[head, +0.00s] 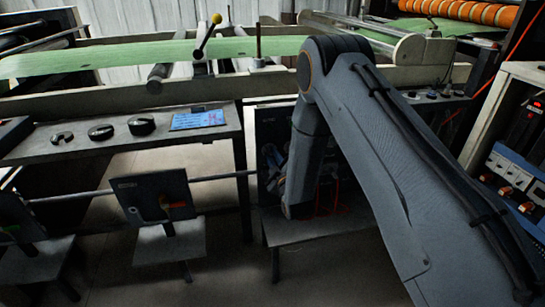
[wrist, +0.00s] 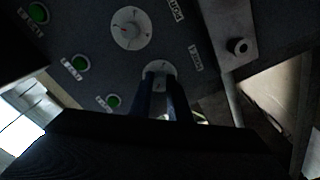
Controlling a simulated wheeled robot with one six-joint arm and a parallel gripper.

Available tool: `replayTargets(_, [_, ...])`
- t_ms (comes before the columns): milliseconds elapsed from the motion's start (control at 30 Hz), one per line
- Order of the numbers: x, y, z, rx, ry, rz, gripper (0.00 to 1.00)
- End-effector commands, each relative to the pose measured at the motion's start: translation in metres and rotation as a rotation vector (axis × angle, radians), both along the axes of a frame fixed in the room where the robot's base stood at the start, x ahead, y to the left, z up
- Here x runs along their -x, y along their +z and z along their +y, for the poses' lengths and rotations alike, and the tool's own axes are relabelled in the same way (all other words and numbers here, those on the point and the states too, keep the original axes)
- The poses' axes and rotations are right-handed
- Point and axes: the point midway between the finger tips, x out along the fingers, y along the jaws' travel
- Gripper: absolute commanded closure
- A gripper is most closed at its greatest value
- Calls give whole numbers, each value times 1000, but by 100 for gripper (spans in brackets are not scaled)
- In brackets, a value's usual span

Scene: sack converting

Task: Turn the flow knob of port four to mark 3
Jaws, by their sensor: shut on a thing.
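In the wrist view, my gripper (wrist: 161,82) is shut on a flow knob in the middle of a pale round dial (wrist: 156,67) on a dark panel. The fingers hide most of the knob and the lower part of the dial, so I cannot read its mark. A "PORT" label (wrist: 196,58) is beside this dial, its number too small to read. A second pale dial (wrist: 131,28) with a knob is above and to the left, with its own label (wrist: 175,9). In the head view, my arm hides the gripper and the knob.
Green round buttons (wrist: 79,63) line the panel's left side in the wrist view. A bracket with a dark round fitting (wrist: 239,47) is at the right. In the head view, red cables (head: 338,197) hang near my arm, above a grey shelf (head: 310,231).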

Motion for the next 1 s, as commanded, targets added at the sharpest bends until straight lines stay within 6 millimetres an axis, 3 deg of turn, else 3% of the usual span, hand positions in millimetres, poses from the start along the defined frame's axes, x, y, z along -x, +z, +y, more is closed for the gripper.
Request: replayTargets(1000, [1,-3,2,-854,0,248,100])
